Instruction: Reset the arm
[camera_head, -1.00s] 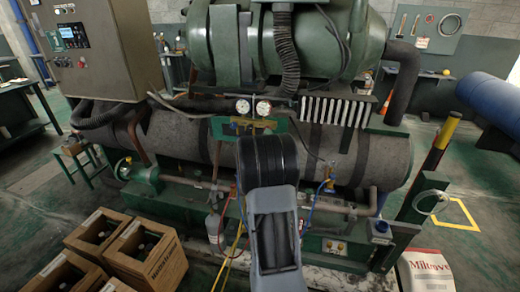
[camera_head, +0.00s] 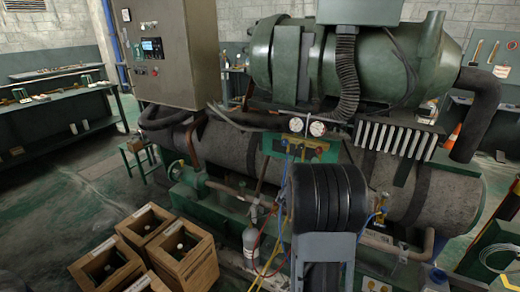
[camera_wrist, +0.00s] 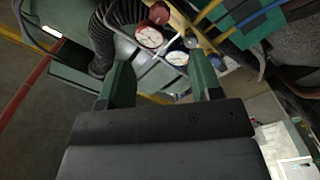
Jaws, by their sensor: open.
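My gripper (camera_wrist: 160,85) shows in the wrist view with two green fingers spread apart and nothing between them. Beyond the fingers are two round pressure gauges (camera_wrist: 148,37) on a manifold, with yellow and blue hoses near them. In the head view my arm rises in front of the machine and hides part of it. The gripper itself is hidden behind the arm there. The gauges (camera_head: 306,126) sit on the manifold (camera_head: 298,147) at the middle of the machine, just above my arm.
The green chiller (camera_head: 360,65) with its long grey cylinder (camera_head: 240,155) fills the middle. A control cabinet (camera_head: 165,50) stands at upper left. Several wooden crates (camera_head: 190,265) sit on the floor at lower left. A workbench (camera_head: 70,115) stands at far left, with open floor before it.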

